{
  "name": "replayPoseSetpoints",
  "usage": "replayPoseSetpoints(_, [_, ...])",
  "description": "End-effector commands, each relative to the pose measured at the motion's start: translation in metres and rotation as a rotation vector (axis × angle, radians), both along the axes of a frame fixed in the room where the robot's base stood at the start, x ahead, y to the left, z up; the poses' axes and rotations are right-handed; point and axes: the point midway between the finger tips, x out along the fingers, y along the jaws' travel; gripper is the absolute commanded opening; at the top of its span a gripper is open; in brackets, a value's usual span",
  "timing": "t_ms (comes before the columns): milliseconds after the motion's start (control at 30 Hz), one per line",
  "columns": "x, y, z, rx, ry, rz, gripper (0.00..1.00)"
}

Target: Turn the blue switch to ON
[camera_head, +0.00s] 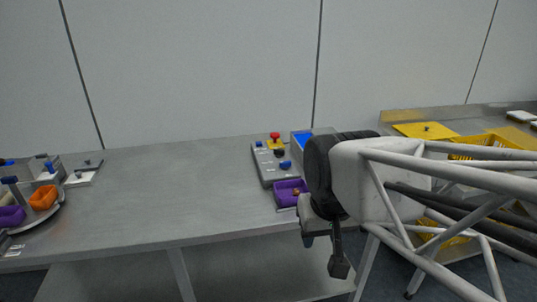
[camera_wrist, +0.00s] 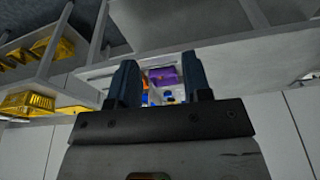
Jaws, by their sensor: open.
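A grey control panel (camera_head: 267,172) lies on the table in the head view. It has a small blue part (camera_head: 259,144) at its far left and a larger blue knob (camera_head: 285,164) at its right; I cannot tell which is the blue switch or read its setting. My gripper (camera_head: 338,262) hangs in front of the table's front edge, to the right of and nearer than the panel, touching nothing visible. In the wrist view my gripper (camera_wrist: 163,88) has its two dark fingers apart, with nothing held. Small blue and purple things show far off between them.
A red button (camera_head: 275,135) on a yellow base stands by the panel. A purple tray (camera_head: 280,204) lies at its near end; a blue-topped box is behind, partly hidden by my arm. Trays stand far left. The table's middle (camera_head: 170,195) is clear. Yellow baskets (camera_head: 490,141) are at right.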

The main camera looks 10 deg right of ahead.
Motion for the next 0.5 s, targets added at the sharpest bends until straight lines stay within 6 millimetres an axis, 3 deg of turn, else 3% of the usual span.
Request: replayPoseSetpoints(500, [0.113, -0.010, 0.027, 0.060, 0.046, -0.304, 0.45])
